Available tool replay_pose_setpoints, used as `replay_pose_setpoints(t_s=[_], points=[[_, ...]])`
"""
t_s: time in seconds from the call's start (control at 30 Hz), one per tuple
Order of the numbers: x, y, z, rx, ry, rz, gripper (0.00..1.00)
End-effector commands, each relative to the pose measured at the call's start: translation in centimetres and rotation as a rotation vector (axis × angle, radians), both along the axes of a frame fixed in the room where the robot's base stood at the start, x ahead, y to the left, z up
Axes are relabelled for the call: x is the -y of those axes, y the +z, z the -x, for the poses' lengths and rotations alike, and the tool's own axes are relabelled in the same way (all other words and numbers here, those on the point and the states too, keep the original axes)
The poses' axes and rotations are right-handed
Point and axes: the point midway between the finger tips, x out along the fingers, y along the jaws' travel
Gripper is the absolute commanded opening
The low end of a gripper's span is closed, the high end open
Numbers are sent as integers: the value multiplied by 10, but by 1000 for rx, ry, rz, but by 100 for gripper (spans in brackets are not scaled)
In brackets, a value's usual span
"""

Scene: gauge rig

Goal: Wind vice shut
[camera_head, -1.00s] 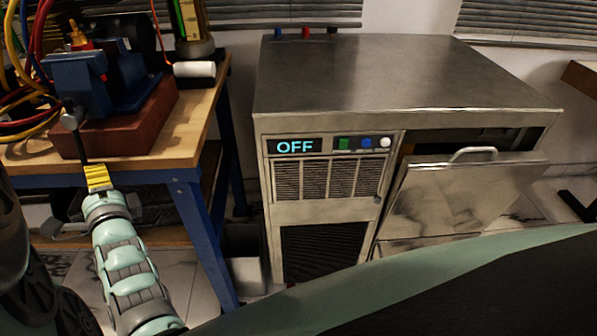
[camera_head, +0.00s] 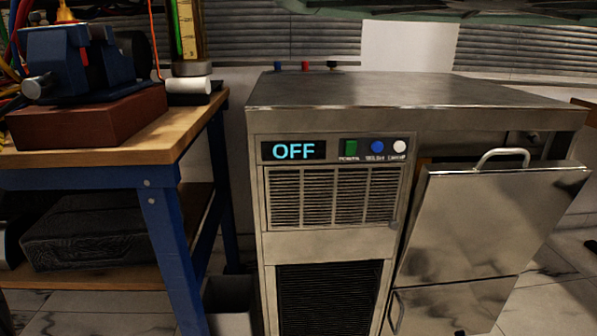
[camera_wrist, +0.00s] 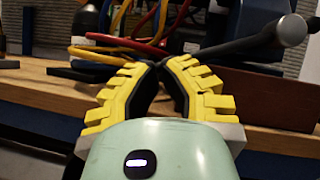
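The blue vice (camera_head: 62,62) stands on a red-brown block (camera_head: 85,118) on the wooden workbench. The grey end of its screw (camera_head: 38,88) faces the front left; the handle bar cannot be made out in the head view. In the wrist view the grey handle bar (camera_wrist: 225,50) runs leftward from a rounded grey end (camera_wrist: 291,30) to my fingertips. My gripper (camera_wrist: 160,65) has yellow fingers with black pads, drawn nearly together at the tips, and looks shut on the bar's end. The exact contact is partly hidden. My gripper is outside the head view.
The workbench (camera_head: 190,125) has blue legs and a lower shelf. Coloured cables (camera_wrist: 120,45) lie behind the fingers. A steel cabinet (camera_head: 330,235) with an OFF display stands to the right, its tilted door panel (camera_head: 485,220) sticking out. A bin (camera_head: 230,303) stands between them.

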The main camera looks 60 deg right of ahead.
Motion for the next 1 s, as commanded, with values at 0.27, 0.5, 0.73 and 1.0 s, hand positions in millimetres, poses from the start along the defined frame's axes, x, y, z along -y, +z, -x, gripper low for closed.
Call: replay_pose_setpoints(t_s=[0.27, 0.5, 0.73, 1.0], points=[[-8, 26, -10, 209, 3, -154, 0], [-11, 52, -13, 345, 1, -263, 0], [-10, 68, -13, 437, -3, -337, 0], [-9, 78, -13, 444, -4, -344, 0]])
